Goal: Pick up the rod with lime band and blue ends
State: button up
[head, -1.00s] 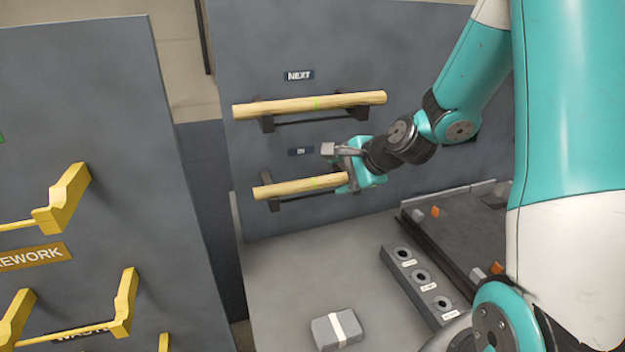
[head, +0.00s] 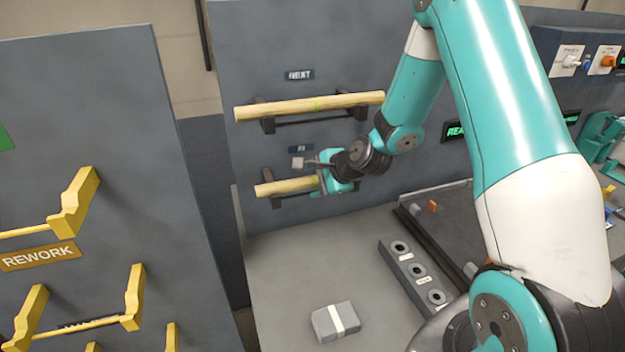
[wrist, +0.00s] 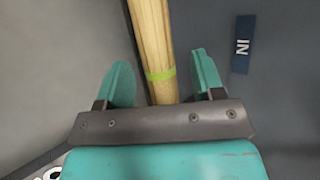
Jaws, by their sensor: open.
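A pale wooden rod (head: 285,187) lies across the lower bracket marked IN on the grey panel. A lime band (wrist: 160,74) shows on it in the wrist view. My gripper (head: 322,181) is at the rod's middle and hides its right part in the head view. In the wrist view my gripper (wrist: 163,78) is open, with one teal finger on each side of the rod near the band. A second wooden rod (head: 280,108) with a lime band rests on the upper bracket, marked NEXT. No blue shows on the visible ends of either rod.
Yellow hooks (head: 75,205) with a REWORK label (head: 40,256) stand on a panel at left. A grey block with a white strap (head: 335,322) and a holder with several round holes (head: 416,272) sit on the bench below. The bench between them is clear.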

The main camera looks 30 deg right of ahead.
jog(key=c, duration=1)
jog(key=shift+c, duration=0.3)
jog(key=shift+r, duration=0.15)
